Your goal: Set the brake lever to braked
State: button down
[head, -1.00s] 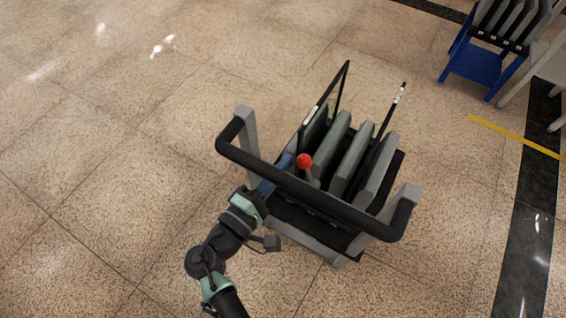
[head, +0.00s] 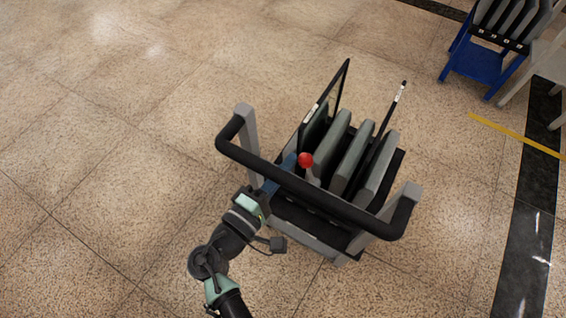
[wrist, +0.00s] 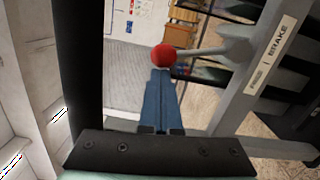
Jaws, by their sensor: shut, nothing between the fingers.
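The brake lever has a red ball knob (head: 306,160) and stands at the near side of a cart, just beyond its black push handle (head: 330,200). In the wrist view the red knob (wrist: 164,56) sits at the end of a grey stem (wrist: 215,50) that runs right to a grey frame bar with a BRAKE label (wrist: 282,38). My gripper (wrist: 161,76) has its blue fingers shut and empty, with the tips right at the knob; I cannot tell if they touch. In the head view my gripper (head: 290,162) reaches under the handle, which partly hides it and the lever stem.
The cart holds several upright grey-green panels (head: 352,155) and thin black posts. The handle's grey uprights (head: 248,140) flank my arm. A blue cart (head: 475,65) stands at the back right. The tiled floor to the left is clear.

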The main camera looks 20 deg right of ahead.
jog(key=shift+s+d+r, duration=0.1)
jog(key=shift+s+d+r+m+b, duration=0.3)
jog(key=shift+s+m, duration=0.2)
jog(key=shift+m, duration=0.25)
jog(key=shift+s+d+r+m+b, duration=0.1)
jog(key=shift+s+d+m+b, duration=0.1)
jog(key=shift+s+d+m, duration=0.4)
jog(key=shift+s+d+r+m+y+b, duration=0.1)
jog(key=shift+s+d+m+b, duration=0.25)
jog(key=shift+m, duration=0.35)
jog(key=shift+s+d+r+m+y+b, duration=0.1)
jog(key=shift+s+d+m+b, duration=0.1)
jog(key=shift+s+m+b, duration=0.4)
jog(key=shift+s+d+m+y+b, duration=0.1)
jog(key=shift+s+d+m+b, duration=0.2)
jog(key=shift+m, duration=0.55)
jog(key=v, duration=1.3)
jog(key=shift+w+r, duration=0.15)
